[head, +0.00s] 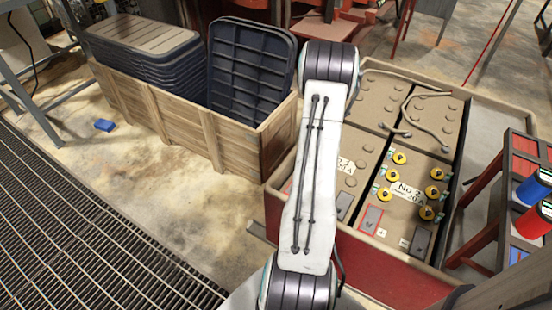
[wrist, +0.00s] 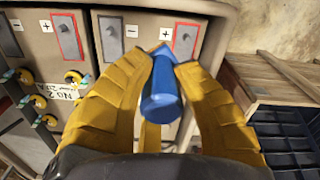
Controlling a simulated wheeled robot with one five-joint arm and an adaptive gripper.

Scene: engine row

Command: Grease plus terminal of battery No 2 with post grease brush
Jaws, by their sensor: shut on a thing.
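My gripper (wrist: 163,90) has yellow fingers closed around a blue tool (wrist: 163,97), which I take to be the post grease brush. Its bristles cannot be made out. Battery No 2 (head: 393,203) has yellow caps and a "No 2" label; it is at the left in the wrist view (wrist: 30,52). Its plus terminal (head: 371,219) is a grey plate with a red outline, also seen in the wrist view (wrist: 68,38), left of my gripper. Its minus terminal (head: 420,240) is plain grey. In the wrist view the tool appears over the neighbouring battery. The head view does not show my gripper.
Battery No 1 (head: 347,163) stands left of No 2 in a red-sided tray (head: 375,278). A wooden crate (head: 190,118) with dark bins is left of my arm. A red stand (head: 520,165) with blue and red cans is at right. A blue item (head: 104,125) lies on the floor.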

